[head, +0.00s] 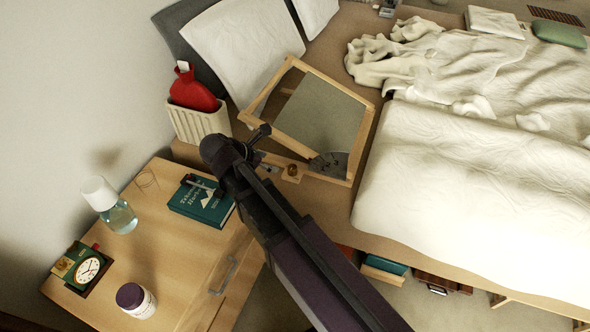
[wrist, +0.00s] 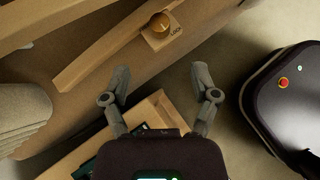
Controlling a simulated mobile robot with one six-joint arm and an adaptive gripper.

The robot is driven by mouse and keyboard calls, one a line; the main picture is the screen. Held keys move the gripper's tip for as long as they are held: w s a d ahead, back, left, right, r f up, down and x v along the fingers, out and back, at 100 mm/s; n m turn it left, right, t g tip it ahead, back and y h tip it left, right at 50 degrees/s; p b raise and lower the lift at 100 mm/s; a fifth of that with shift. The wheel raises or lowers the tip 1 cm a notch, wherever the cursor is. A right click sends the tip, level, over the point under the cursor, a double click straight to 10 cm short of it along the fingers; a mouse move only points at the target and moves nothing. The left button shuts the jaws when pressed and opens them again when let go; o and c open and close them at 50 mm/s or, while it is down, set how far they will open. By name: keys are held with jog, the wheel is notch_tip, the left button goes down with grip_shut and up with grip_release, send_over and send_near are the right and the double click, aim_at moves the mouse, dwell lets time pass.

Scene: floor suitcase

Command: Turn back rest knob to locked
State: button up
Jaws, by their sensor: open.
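The back rest (head: 318,112) is a wooden frame with a grey panel, lying tilted on the bed's head end. Its brass knob (head: 292,170) sits on a wooden block on the lower rail. In the head view my arm reaches in beside the knob. How the knob is set cannot be told.
The bedside table (head: 170,250) at left holds a bottle (head: 120,217), a teal book (head: 203,200), a clock (head: 88,268) and a jar (head: 136,299). A white basket with a red hot-water bottle (head: 192,92) stands behind. Open wooden boxes (wrist: 150,112) lie low by the bed.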

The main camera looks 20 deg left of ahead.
aim_at(292, 167)
jog(key=b+x, duration=0.7)
jog(key=x, duration=0.3)
jog(key=shift+f, duration=0.15)
jog(key=shift+b+x, duration=0.7)
jog(key=shift+x, duration=0.4)
jog(key=shift+w+d, duration=0.1)
jog(key=shift+c, duration=0.2)
